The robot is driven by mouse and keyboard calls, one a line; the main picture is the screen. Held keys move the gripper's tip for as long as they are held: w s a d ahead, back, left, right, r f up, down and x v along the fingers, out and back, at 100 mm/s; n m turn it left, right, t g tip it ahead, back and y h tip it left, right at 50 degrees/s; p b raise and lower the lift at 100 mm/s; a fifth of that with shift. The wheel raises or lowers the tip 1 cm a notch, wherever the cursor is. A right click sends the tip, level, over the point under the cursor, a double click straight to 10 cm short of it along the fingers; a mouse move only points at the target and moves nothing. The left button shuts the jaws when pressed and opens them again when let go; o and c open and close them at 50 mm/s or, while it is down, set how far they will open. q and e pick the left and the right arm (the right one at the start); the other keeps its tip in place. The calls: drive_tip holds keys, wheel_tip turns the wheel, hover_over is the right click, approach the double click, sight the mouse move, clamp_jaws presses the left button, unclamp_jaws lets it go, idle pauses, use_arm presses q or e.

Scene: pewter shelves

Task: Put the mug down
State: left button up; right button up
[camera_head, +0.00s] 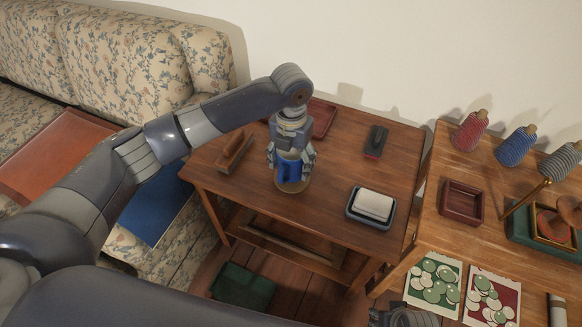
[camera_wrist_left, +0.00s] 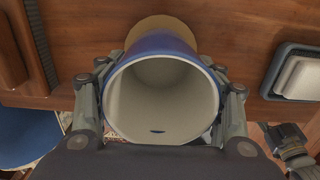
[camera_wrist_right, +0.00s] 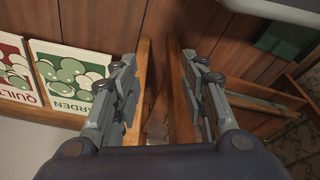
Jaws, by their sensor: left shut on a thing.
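The blue mug (camera_head: 291,170) is upright in my left gripper (camera_head: 291,158), whose fingers are shut on its sides. I cannot tell whether the mug's base touches the coaster. My right gripper (camera_wrist_right: 160,75) is open and empty, low in front of the furniture, with its fingers well apart.
On the table are a wooden-backed brush (camera_head: 235,149), a dark red tray (camera_head: 322,117), a dark block-like tool (camera_head: 376,141) and a butter-dish-like box (camera_head: 372,207). A second table (camera_head: 425,235) at right bears yarn spools, a small red tray (camera_head: 462,202) and cards.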

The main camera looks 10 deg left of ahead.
use_arm(q)
wheel_tip(320, 180, down, 2)
drive_tip(key=shift+f, duration=0.1)
use_arm(e)
drive_tip(key=shift+w+r, duration=0.2)
drive_tip(key=shift+r, duration=0.6)
use_arm(q)
drive_tip(key=o, duration=1.3)
drive_tip(key=shift+f, duration=0.1)
drive_tip(key=shift+c, duration=0.2)
use_arm(e)
drive_tip(key=shift+f, duration=0.1)
use_arm(q)
wheel_tip(320, 180, up, 12)
drive_tip(key=p, duration=0.2)
use_arm(e)
wheel_tip(320, 180, down, 8)
drive_tip(key=s, duration=0.3)
drive_tip(key=shift+d+r, duration=0.15)
drive_tip(key=shift+r, duration=0.1)
